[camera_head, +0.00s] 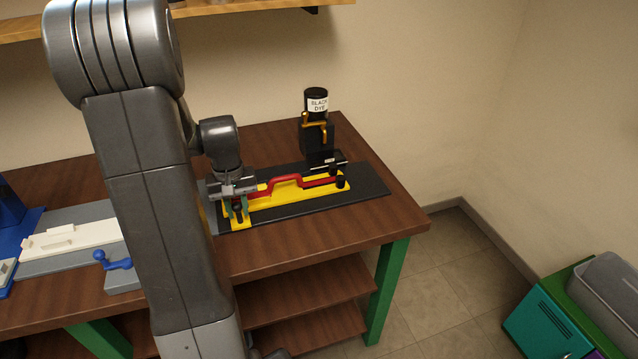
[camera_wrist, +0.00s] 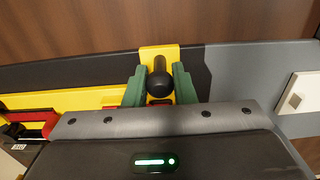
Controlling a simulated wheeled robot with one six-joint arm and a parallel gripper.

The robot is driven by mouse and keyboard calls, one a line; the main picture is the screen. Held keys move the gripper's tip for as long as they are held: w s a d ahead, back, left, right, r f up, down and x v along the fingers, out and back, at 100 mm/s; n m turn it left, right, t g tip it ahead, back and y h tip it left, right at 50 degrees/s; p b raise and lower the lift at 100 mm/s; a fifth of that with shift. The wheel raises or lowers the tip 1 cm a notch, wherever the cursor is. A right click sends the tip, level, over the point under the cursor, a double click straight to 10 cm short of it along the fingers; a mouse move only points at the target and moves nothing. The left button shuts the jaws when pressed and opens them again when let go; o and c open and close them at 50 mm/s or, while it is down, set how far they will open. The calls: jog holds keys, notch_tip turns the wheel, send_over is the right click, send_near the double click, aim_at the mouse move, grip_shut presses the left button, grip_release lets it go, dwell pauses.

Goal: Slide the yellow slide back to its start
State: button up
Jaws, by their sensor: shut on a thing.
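The yellow slide (camera_head: 282,200) lies along a black base plate (camera_head: 372,188) on the wooden bench, with a red bent bar (camera_head: 285,180) on it. It also shows in the wrist view (camera_wrist: 72,100). At its left end a black knob (camera_wrist: 159,85) stands up. My gripper (camera_wrist: 159,88) is shut on this knob, one green finger on each side of it. In the head view my gripper (camera_head: 238,204) is at the slide's left end, and my arm hides part of the area to its left.
A black dye bottle (camera_head: 316,103) sits in a black holder (camera_head: 318,138) behind the slide's right end. A grey fixture (camera_head: 75,255) with a white piece (camera_head: 72,240) and a blue handle (camera_head: 114,261) is to the left. The bench front (camera_head: 300,235) is clear.

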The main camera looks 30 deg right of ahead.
jog(key=shift+w+a, duration=0.2)
jog(key=shift+a, duration=0.65)
jog(key=shift+w+a, duration=0.2)
jog(key=shift+a, duration=0.65)
jog(key=shift+o, duration=0.9)
jog(key=shift+a, duration=0.2)
jog(key=o, duration=0.5)
jog(key=shift+w, duration=0.1)
jog(key=shift+o, duration=0.2)
jog(key=shift+a, duration=0.2)
jog(key=shift+d, duration=0.1)
